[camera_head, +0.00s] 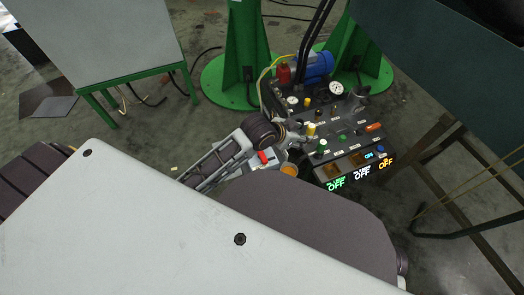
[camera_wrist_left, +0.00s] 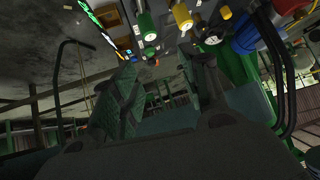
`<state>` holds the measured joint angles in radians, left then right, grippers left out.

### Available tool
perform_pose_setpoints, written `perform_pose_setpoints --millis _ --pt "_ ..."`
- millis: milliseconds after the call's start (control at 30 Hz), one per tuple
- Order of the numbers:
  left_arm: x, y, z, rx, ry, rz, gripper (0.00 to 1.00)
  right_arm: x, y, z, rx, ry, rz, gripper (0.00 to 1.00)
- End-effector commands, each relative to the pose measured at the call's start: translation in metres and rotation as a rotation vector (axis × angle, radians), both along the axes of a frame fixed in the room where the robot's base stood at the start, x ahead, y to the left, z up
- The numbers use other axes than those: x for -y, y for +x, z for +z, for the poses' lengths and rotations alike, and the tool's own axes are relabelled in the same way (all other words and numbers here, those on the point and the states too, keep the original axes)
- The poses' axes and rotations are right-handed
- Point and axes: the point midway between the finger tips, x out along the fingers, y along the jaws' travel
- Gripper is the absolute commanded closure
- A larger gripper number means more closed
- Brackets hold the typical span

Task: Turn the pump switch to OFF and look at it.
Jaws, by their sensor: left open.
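The dark control panel (camera_head: 335,135) stands right of centre in the head view. A green-topped knob (camera_head: 322,147) and a yellow-topped knob (camera_head: 311,129) stand up from it. Lit OFF signs in green (camera_head: 336,183), white (camera_head: 362,173) and orange (camera_head: 387,162) show on its front edge. I cannot tell which control is the pump switch. My left gripper (camera_head: 293,145) is at the panel's left side. In the left wrist view its fingers (camera_wrist_left: 165,80) are apart with nothing between them. The green knob (camera_wrist_left: 145,26) and yellow knob (camera_wrist_left: 182,17) are beyond the fingertips there. My right gripper does not show.
A blue motor (camera_head: 317,66), a pressure gauge (camera_head: 336,88) and a green stand (camera_head: 243,60) are behind the panel. A grey board on a green frame (camera_head: 110,45) stands at the left. A dark metal frame (camera_head: 440,130) is close on the right.

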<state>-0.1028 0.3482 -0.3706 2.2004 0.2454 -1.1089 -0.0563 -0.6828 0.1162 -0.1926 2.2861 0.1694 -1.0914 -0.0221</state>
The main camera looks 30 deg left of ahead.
Motion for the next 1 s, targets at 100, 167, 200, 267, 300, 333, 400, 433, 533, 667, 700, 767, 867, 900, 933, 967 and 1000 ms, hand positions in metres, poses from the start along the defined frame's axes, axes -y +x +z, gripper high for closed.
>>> perform_pose_setpoints --millis 100,167,200,267,300,333,400,433,533,667,700,767,867,900,933,967,1000 --pt "0.003 0.011 0.011 0.027 0.029 -0.032 0.55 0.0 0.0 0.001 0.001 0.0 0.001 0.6" --pt "0.004 0.016 0.014 0.036 0.044 -0.049 0.55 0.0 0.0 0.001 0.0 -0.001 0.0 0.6" --pt "0.005 0.019 0.017 0.043 0.054 -0.059 0.55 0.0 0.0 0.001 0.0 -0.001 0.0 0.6" --pt "0.006 0.024 0.021 0.052 0.07 -0.076 0.55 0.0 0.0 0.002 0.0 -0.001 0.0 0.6" --pt "0.007 0.027 0.023 0.058 0.083 -0.088 0.55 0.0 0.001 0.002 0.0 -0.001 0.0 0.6" --pt "0.007 0.029 0.025 0.062 0.091 -0.097 0.55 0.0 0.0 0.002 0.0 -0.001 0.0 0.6" --pt "0.008 0.034 0.028 0.07 0.112 -0.117 0.55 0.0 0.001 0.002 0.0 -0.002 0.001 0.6" --pt "0.008 0.036 0.029 0.073 0.122 -0.125 0.55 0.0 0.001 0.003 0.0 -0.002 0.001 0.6" --pt "0.009 0.042 0.033 0.083 0.155 -0.155 0.55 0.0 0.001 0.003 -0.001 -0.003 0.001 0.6" --pt "0.008 0.051 0.037 0.091 0.203 -0.194 0.55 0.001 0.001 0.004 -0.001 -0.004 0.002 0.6" --pt "0.007 0.053 0.037 0.093 0.219 -0.207 0.55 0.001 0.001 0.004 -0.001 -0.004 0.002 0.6" --pt "0.006 0.056 0.038 0.094 0.242 -0.227 0.55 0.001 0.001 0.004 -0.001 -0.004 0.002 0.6" --pt "0.002 0.062 0.038 0.093 0.287 -0.26 0.55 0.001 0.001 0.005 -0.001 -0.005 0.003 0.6" --pt "0.001 0.064 0.038 0.092 0.305 -0.274 0.55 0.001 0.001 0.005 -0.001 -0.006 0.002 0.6" --pt "0.0 0.066 0.038 0.092 0.319 -0.284 0.55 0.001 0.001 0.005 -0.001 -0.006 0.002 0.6" --pt "-0.002 0.067 0.037 0.089 0.333 -0.296 0.55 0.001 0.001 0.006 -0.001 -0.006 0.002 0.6" --pt "-0.004 0.069 0.036 0.086 0.352 -0.31 0.55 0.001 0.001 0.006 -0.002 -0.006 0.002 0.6"
